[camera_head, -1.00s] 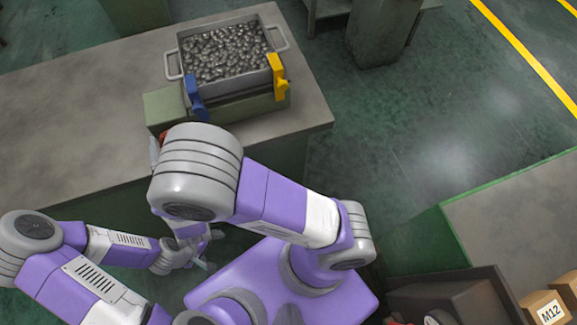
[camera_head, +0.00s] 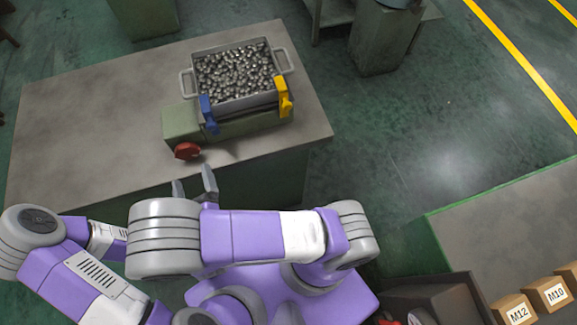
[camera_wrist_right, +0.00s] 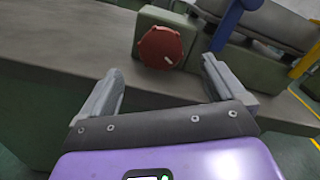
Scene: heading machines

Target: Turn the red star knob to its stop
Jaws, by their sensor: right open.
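The red star knob (camera_head: 187,151) sits on the front of a green fixture (camera_head: 181,121), at its left end. In the right wrist view the knob (camera_wrist_right: 160,46) appears as a round red face with a small white mark near its lower right rim. My right gripper (camera_head: 194,183) is open and empty, in front of the table edge and short of the knob. In the wrist view its two fingers (camera_wrist_right: 160,84) stand apart below the knob, not touching it. My left arm comes in at lower left; its gripper is hidden behind my right arm.
A grey handled tray (camera_head: 187,84) full of metal pieces sits on the fixture, between a blue lever (camera_head: 208,114) and a yellow lever (camera_head: 284,96). The grey table (camera_head: 80,125) is clear on the left. Labelled boxes (camera_head: 548,293) stand at lower right.

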